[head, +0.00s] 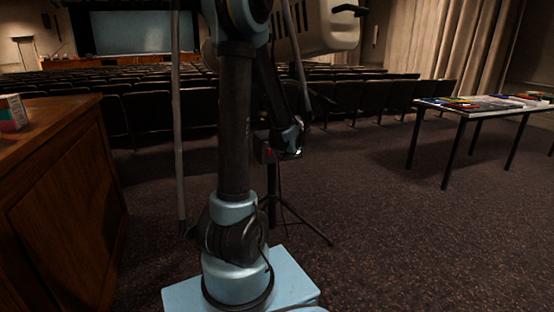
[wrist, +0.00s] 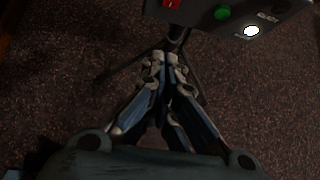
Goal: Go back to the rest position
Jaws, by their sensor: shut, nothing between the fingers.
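My gripper (wrist: 166,62) shows in the wrist view with its fingertips together and nothing between them. It points down over the dark carpet. A dark control box (wrist: 240,24) with a red switch (wrist: 172,4), a green button (wrist: 222,13) and a white lit button (wrist: 251,31) lies just past the fingertips, at the top right. I cannot tell the exact gap between fingers and box. In the head view my arm stands in the middle and hides part of the scene. A small red spot (head: 268,152) there seems to be on the same box.
A tripod stand (head: 298,218) stands on the carpet behind my arm. A wooden desk (head: 65,200) with a small carton (head: 12,113) is at the left. A table (head: 458,113) with colourful flat items is at the right. Rows of dark seats (head: 150,108) fill the back.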

